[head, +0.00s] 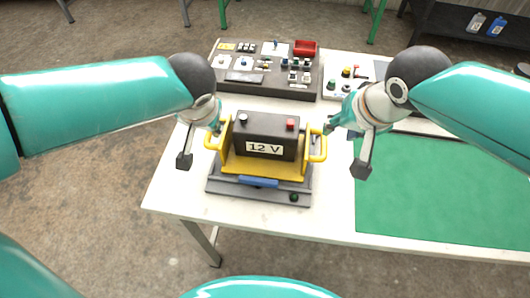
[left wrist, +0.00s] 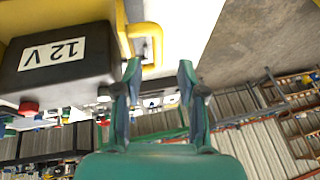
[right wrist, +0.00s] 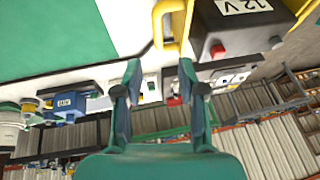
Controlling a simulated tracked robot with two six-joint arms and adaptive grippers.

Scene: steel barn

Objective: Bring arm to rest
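A dark 12 V battery (head: 266,135) with one red and one dark terminal sits upright in a yellow carrier (head: 258,164) with a handle on each side. The carrier stands on a dark grey base (head: 223,188) on the table. My left gripper (head: 201,144) is open beside the left handle (head: 211,141); its fingers are empty in the left wrist view (left wrist: 159,68). My right gripper (head: 347,147) is open beside the right handle (head: 319,150). In the right wrist view, that handle (right wrist: 171,22) shows just beyond the open fingertips, with nothing gripped.
A control panel (head: 240,89) with switches and a red bin (head: 305,47) stand behind the battery on the white table (head: 169,183). A smaller button panel (head: 338,90) stands at its right. A green mat (head: 440,195) covers the right and looks clear.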

